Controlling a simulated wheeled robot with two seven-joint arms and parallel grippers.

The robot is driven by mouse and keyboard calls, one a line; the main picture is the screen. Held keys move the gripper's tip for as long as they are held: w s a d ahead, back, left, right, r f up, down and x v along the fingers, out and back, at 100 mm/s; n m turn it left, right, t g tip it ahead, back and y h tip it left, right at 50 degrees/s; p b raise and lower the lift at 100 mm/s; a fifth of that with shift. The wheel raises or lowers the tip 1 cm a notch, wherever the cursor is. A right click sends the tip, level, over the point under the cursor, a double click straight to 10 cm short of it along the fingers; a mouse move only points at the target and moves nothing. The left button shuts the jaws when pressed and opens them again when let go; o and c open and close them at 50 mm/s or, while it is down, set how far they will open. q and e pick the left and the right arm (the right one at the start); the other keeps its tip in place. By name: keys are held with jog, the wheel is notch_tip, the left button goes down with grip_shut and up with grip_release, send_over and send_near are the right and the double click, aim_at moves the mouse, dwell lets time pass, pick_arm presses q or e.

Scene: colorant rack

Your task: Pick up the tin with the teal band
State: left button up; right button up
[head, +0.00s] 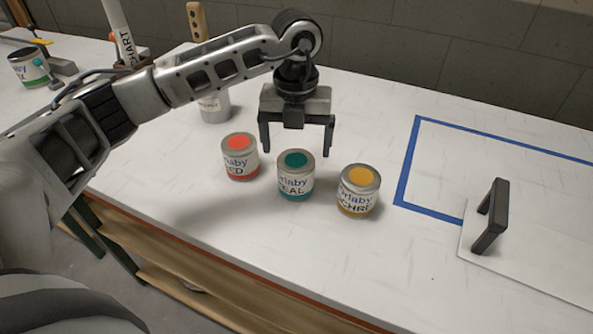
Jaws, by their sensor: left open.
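The tin with the teal band (296,181) stands upright on the white table, with a teal dot on its lid. It is the middle one of three tins. A tin with a red band (240,160) stands to its left. A tin with an ochre band (358,193) stands to its right. My left gripper (296,152) is open and empty, pointing down. Its fingers show above and just behind the teal tin in the picture. I cannot tell its exact height above the tin. My right gripper is not in view.
A grey container (214,108) stands behind the red tin, partly hidden by my left arm. A blue tape outline (408,160) marks the table at the right. A white panel with a dark handle (491,217) lies at the front right. A green-banded tin (29,70) stands far left.

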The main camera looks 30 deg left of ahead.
aim_at(296, 160)
pick_arm(q)
jog(key=shift+f, duration=1.05)
jog(key=f, duration=0.1)
jog(key=f+p, duration=0.1)
jog(key=f, duration=0.2)
jog(key=shift+s+d+f, duration=0.1)
jog(key=shift+s+f, duration=0.05)
jog(key=shift+s, duration=0.1)
jog(key=shift+f, duration=0.25)
jog(key=c, duration=1.2)
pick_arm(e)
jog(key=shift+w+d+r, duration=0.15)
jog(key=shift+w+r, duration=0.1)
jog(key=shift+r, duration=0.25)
